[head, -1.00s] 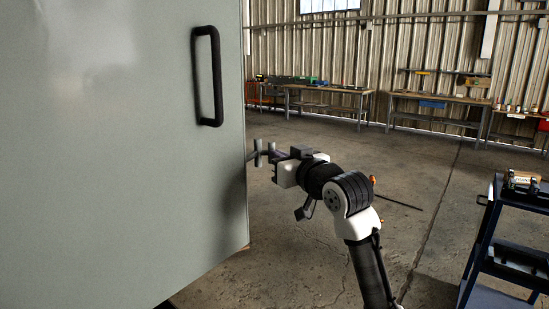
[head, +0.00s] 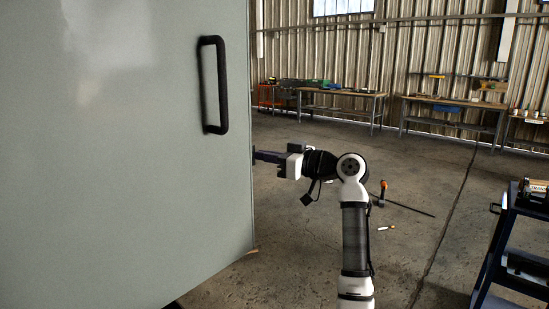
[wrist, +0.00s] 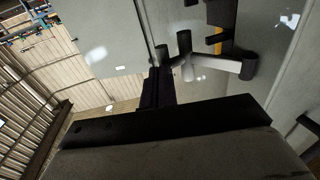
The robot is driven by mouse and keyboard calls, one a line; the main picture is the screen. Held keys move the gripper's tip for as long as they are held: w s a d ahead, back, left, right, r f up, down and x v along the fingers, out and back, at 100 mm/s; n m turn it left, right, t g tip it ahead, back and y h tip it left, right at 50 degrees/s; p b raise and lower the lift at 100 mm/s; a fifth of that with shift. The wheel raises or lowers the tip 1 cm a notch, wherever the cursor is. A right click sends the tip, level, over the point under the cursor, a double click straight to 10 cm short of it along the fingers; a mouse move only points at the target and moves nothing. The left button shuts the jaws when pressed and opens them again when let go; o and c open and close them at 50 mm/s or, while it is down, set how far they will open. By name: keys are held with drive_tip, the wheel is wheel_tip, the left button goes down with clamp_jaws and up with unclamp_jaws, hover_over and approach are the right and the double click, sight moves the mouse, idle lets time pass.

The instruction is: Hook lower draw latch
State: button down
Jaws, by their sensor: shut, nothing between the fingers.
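My gripper (head: 262,156) is shut and empty at the right edge of the large grey-green door (head: 120,150) in the head view. Its dark fingers (wrist: 155,92) point forward beside the door's edge in the wrist view. Just right of the fingertips is a grey metal lever with a crossbar and round posts (wrist: 217,63), apparently the draw latch. Whether the fingertips touch it I cannot tell. A dark bracket with a yellow part (wrist: 218,35) sits behind the lever. The latch is hidden in the head view, so whether it is hooked is unclear.
A black door handle (head: 221,85) stands out from the door above my gripper. A blue cart (head: 510,250) is at the right. Workbenches (head: 340,97) line the far wall. Small loose items and a thin rod (head: 405,208) lie on the open floor.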

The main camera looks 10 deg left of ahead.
drive_tip(key=shift+a+n+g+b, duration=0.35)
drive_tip(key=shift+a+g, duration=0.25)
drive_tip(key=shift+a, duration=0.7)
drive_tip(key=shift+a+n+g+b, duration=0.2)
drive_tip(key=shift+a+n+g, duration=0.35)
drive_tip(key=shift+a, duration=0.75)
drive_tip(key=shift+s, duration=0.1)
drive_tip(key=shift+d, duration=0.1)
